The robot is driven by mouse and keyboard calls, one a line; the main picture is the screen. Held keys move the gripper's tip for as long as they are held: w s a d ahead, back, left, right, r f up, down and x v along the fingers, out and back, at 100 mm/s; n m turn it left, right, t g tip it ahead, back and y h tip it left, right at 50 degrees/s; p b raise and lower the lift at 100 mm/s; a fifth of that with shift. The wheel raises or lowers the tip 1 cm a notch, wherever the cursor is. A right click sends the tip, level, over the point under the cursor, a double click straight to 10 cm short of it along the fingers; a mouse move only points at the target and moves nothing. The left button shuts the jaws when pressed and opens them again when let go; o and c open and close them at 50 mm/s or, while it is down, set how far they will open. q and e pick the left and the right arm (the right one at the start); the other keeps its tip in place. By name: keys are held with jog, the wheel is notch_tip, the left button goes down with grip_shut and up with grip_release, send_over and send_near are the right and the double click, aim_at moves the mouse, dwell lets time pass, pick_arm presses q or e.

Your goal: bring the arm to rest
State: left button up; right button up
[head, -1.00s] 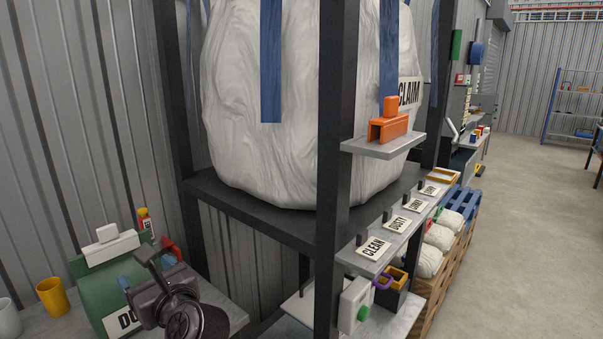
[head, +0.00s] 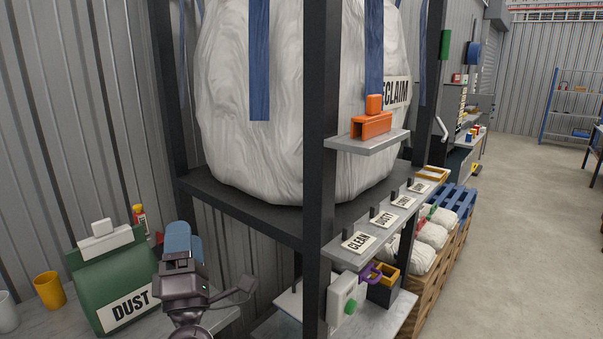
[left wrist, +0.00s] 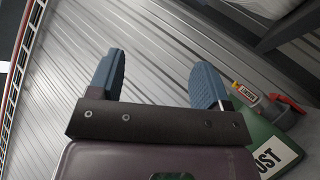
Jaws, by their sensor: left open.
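My left gripper (head: 183,238) is in the lower left of the head view, in front of the grey corrugated wall and just right of the green bag, its blue finger pads pointing up. In the left wrist view it also shows (left wrist: 157,78), with two blue fingers spread wide and nothing between them. The wall lies behind them. My right gripper is in neither view.
A green DUST bag (head: 113,283) and a yellow cup (head: 49,290) stand on the bench left of my gripper. A black rack post (head: 318,190) rises to the right, before a big white sack (head: 250,110). Open floor (head: 530,220) lies far right.

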pick_arm(q)
jog(key=s+f+m+g+h, duration=0.3)
jog(key=f+m+g+h, duration=0.1)
jog(key=f+m, duration=0.75)
jog(key=s+f+m+g+h, duration=0.2)
jog(key=f+m+g+h, duration=0.25)
jog(key=f+m, duration=0.7)
jog(key=s+a+f+g+y, duration=0.1)
jog(key=s+a+f, duration=0.3)
jog(key=s+f, duration=0.4)
jog(key=s+a+f+g+y, duration=0.1)
jog(key=s+a+f+g, duration=0.3)
jog(key=s+f, duration=0.5)
jog(key=shift+s+a, duration=0.2)
jog(key=shift+s, duration=0.05)
jog(key=shift+f+y, duration=0.1)
jog(key=shift+y, duration=0.15)
